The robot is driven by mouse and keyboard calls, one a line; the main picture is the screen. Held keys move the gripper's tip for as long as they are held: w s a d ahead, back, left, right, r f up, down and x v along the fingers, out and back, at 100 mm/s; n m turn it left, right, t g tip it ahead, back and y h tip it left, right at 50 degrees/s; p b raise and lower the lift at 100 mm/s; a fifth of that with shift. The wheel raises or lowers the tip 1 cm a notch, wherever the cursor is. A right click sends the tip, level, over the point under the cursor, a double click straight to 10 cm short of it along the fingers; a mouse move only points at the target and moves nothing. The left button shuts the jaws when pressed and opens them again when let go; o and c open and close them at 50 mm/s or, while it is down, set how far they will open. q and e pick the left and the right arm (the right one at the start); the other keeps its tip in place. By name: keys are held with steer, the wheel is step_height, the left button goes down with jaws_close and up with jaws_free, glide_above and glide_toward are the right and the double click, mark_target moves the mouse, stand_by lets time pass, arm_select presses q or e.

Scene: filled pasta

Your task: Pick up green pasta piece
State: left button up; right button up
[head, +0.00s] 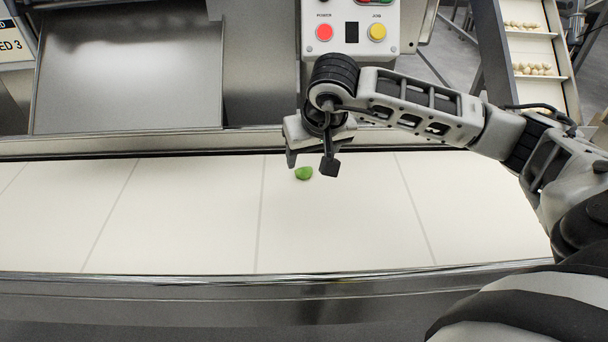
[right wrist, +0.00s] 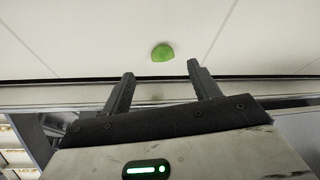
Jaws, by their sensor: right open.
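The green pasta piece (head: 304,173) lies on the white conveyor belt (head: 190,215), near its far edge. It also shows in the right wrist view (right wrist: 162,52), beyond the fingertips and roughly centred between them. My right gripper (head: 311,166) is above the belt close to the piece. In the right wrist view its two fingers (right wrist: 161,70) are apart and nothing is between them. The piece is not gripped. My left gripper is in neither view.
A metal rail (head: 190,143) runs along the belt's far side, and a steel front edge (head: 250,285) along the near side. A control box with red and yellow buttons (head: 351,30) stands behind. The rest of the belt is bare. A sloped conveyor with pale pieces (head: 535,69) is at the back right.

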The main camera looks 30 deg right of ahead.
mark_target(305, 170)
steer(key=b+x, duration=0.1)
steer(key=x, duration=0.4)
steer(key=shift+w+a+f, duration=0.15)
steer(key=shift+w+f, duration=0.05)
steer(key=shift+f, duration=0.15)
steer(key=shift+w+f, duration=0.1)
steer(key=shift+f, duration=0.1)
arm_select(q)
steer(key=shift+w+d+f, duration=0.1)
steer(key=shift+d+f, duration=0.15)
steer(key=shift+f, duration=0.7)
arm_select(e)
steer(key=c, duration=1.1)
